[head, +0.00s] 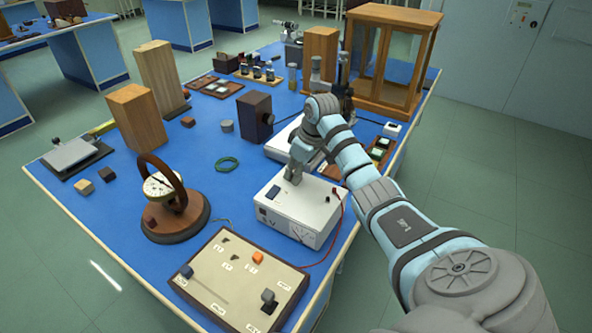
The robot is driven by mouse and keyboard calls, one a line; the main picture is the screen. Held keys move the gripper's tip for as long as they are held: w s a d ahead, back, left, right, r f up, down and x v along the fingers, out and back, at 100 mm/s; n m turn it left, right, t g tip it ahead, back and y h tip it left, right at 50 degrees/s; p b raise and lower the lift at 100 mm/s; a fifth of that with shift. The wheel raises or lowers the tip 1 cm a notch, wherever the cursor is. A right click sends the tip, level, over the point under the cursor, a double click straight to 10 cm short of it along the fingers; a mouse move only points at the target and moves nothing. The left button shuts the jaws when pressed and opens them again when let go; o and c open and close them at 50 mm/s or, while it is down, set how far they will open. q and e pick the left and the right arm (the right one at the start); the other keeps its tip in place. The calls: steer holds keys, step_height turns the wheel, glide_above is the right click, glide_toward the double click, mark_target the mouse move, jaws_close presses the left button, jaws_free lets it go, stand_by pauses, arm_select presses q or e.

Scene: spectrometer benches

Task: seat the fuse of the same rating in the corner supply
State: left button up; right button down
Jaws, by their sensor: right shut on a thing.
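A white supply box (290,222) with a dark display stands near the right edge of the blue bench, a red lead running from its right side. My right gripper (292,180) points down at the back of the supply's top. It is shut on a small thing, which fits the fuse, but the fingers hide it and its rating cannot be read. I cannot tell whether it touches the supply or is held just above it. My left gripper is not in view.
A beige panel (215,292) with knobs lies in front of the supply. A pale device lies behind my gripper. A wood-framed glass case (396,14) stands at the back. Blue bench top is free around the ring.

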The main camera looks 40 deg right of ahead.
steer(key=shift+s+a+f, duration=0.1)
steer(key=shift+s+f, duration=0.1)
steer(key=shift+f, duration=0.1)
steer(key=c, duration=1.3)
jaws_free()
steer(key=shift+c, duration=0.2)
steer(key=shift+w+f, duration=0.1)
steer(key=v, duration=0.7)
steer(key=shift+r, duration=0.4)
